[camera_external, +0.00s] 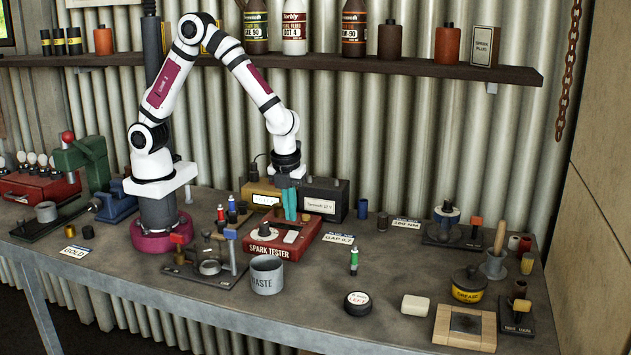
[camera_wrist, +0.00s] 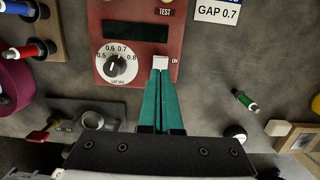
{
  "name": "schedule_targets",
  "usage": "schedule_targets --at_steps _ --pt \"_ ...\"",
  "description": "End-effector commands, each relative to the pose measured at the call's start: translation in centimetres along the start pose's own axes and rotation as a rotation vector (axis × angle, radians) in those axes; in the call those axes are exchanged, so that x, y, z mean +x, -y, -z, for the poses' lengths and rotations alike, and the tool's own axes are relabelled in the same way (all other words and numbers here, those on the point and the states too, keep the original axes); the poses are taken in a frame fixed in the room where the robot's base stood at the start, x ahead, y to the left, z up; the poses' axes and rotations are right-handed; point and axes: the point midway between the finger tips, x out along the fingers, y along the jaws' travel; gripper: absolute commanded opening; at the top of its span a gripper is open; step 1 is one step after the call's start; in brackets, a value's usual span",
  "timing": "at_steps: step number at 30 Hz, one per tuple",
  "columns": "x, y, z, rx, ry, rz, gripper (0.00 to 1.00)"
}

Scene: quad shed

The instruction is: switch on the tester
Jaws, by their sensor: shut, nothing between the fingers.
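The red spark tester (camera_external: 283,246) sits on the bench in front of my arm; it also shows at the top of the wrist view (camera_wrist: 137,13). In the wrist view it has a dark display window, a white gap dial (camera_wrist: 115,63) and a white switch (camera_wrist: 160,62) beside the word ON. The display looks dark. My gripper (camera_wrist: 160,72) is shut and empty, its teal fingers together. In the wrist view the fingertips overlap the lower edge of the white switch; I cannot tell whether they press it. In the external view my gripper (camera_external: 290,218) points down over the tester.
A grey waste cup (camera_external: 267,276) stands in front of the tester. A black fixture (camera_external: 208,268) stands to its left. A spark plug (camera_external: 354,262) stands to the right.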

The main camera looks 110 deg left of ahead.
Motion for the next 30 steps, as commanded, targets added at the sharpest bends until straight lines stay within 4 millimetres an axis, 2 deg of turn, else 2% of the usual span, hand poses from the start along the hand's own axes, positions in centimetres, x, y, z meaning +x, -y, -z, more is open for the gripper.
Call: schedule_targets --at_steps 3,9,30 --pt "2.0 -0.1 0.0 -0.001 0.0 -0.003 0.0" --pt "3.6 0.0 0.0 -0.001 0.0 -0.001 0.0" --pt "4.1 0.0 0.0 -0.001 -0.001 -0.001 0.0"
